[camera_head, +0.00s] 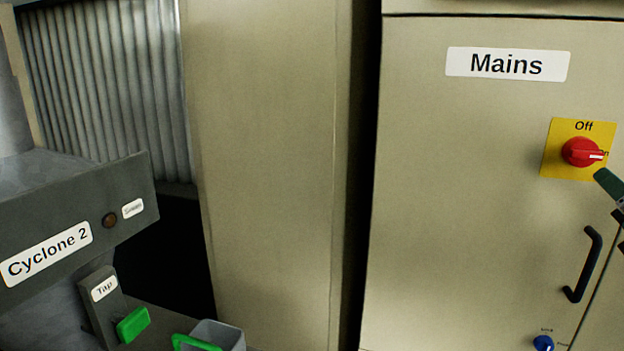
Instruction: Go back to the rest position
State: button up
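Part of my gripper (609,187) shows at the right edge as a dark green, tapered tip. It is just below and right of the red rotary switch (581,152) on its yellow plate (556,163). I cannot tell whether the tip touches the switch. The rest of my gripper is cut off by the frame, so its opening is hidden. The white mark on the switch points right, towards the partly hidden "On" label; "Off" is printed above. The switch is on the beige cabinet (460,200) labelled "Mains" (507,64).
The cabinet has a black handle (584,264) and a small blue knob (543,343). On the left stands the grey "Cyclone 2" unit (125,190) with a green tap handle (133,324). A grey container (217,334) with a green handle is at the bottom. A beige panel (265,150) stands between.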

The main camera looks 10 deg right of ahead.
jog(key=w+a+f+n+g+y, duration=0.1)
jog(key=w+a+f+n+y, duration=0.3)
jog(key=a+n, duration=0.4)
jog(key=w+a+f+n+g+y, duration=0.1)
jog(key=w+a+f+n+y, duration=0.25)
jog(key=a+n, duration=0.45)
jog(key=w+a+f+n+g+y, duration=0.1)
jog(key=w+a+f+n+y, duration=0.3)
jog(key=a+n, duration=0.4)
jog(key=s+a+f+n+g, duration=0.3)
jog(key=f+n, duration=0.5)
jog(key=n, duration=0.4)
jog(key=s+a+f+n+g+h, duration=0.1)
jog(key=s+a+f+n+g, duration=0.3)
jog(key=n, duration=0.9)
jog(key=shift+s+a+f+g, duration=0.3)
jog(key=shift+a+f+g, duration=0.3)
jog(key=shift+a+f, duration=1.4)
jog(key=shift+d+f+h, duration=0.25)
jog(key=shift+d+f, duration=0.3)
